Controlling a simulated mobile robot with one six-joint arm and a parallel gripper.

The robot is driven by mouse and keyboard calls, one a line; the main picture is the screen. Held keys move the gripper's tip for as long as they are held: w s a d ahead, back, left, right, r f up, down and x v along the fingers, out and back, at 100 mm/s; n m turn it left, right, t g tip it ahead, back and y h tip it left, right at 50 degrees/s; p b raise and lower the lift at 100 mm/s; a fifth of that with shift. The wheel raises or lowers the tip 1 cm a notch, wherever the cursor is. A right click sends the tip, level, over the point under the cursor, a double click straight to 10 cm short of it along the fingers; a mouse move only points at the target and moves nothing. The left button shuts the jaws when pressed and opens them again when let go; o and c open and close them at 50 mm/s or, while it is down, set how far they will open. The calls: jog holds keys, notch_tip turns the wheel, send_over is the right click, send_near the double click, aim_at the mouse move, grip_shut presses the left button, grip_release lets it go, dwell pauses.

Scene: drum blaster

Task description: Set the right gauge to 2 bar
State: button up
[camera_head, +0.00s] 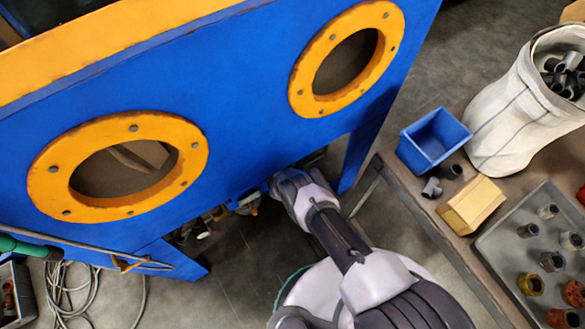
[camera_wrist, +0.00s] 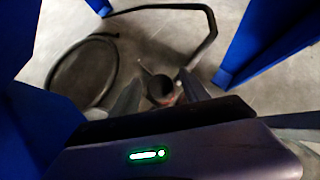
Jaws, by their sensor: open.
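Under the blue cabinet's lower edge, in the head view, a small gauge-like fitting (camera_head: 245,204) with an orange tip shows. It is too small to read, and I cannot tell whether it is the right gauge. My gripper (camera_head: 284,184) is at the cabinet's lower edge, just right of that fitting, its fingertips hidden. In the wrist view my gripper (camera_wrist: 158,88) has its two fingers apart. A dark round part (camera_wrist: 161,87) with a reddish bit below shows between them. I cannot tell whether the fingers touch it. No dial face or needle is readable.
The blue cabinet (camera_head: 235,95) has two orange-ringed ports. Its blue legs flank the space in the wrist view, with a black hose (camera_wrist: 113,62) on the floor. A table (camera_head: 405,200) with a blue bin (camera_head: 432,140) and a tray stands at right.

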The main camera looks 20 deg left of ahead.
jog(key=shift+w, duration=0.1)
grip_shut()
jog(key=shift+n+y, duration=0.6)
jog(key=shift+n, duration=0.2)
grip_release()
